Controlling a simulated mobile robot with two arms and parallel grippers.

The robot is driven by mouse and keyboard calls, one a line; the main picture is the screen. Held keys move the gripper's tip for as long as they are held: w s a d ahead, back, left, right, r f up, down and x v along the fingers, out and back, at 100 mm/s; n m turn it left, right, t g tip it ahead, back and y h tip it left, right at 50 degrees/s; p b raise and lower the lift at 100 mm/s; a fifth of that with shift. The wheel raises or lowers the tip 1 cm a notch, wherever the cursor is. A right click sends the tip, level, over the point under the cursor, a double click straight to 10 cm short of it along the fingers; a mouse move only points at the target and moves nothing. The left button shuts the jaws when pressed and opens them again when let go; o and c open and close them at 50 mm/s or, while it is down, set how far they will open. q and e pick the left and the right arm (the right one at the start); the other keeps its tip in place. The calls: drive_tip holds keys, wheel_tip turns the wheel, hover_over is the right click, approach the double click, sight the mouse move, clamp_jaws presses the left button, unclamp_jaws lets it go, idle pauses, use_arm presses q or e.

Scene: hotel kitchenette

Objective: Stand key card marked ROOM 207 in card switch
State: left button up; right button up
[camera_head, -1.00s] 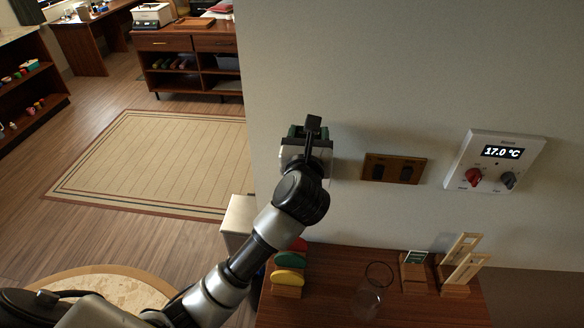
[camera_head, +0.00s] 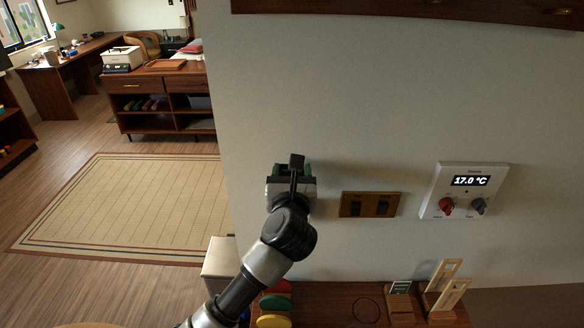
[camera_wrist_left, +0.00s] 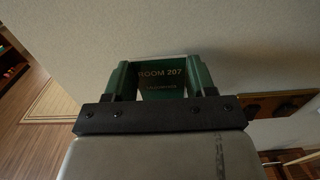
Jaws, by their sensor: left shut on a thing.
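The dark green key card with gold "ROOM 207" lettering (camera_wrist_left: 162,75) is between the two green fingers of my left gripper (camera_wrist_left: 161,82) in the left wrist view. My left gripper (camera_head: 291,176) is shut on it, close to the pale wall and left of a brass-brown plate with two dark rockers (camera_head: 370,205). The card's far edge is hidden, and I cannot tell whether it touches anything. No card switch shows clearly; the wall behind my gripper is hidden in the head view. My right gripper is not in view.
A thermostat panel (camera_head: 464,191) reading 17.0 °C is on the wall at the right. Below, a wooden counter (camera_head: 335,300) bears wooden stands (camera_head: 443,287), a small dark sign (camera_head: 400,288), a clear glass and coloured discs (camera_head: 274,302). Open floor with a rug (camera_head: 130,205) lies left.

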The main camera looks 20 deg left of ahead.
use_arm(q)
wheel_tip(320, 180, down, 7)
drive_tip(key=b, duration=0.5)
drive_tip(key=shift+r, duration=0.2)
idle(0.3)
idle(0.4)
drive_tip(key=o, duration=1)
drive_tip(key=shift+o, duration=0.2)
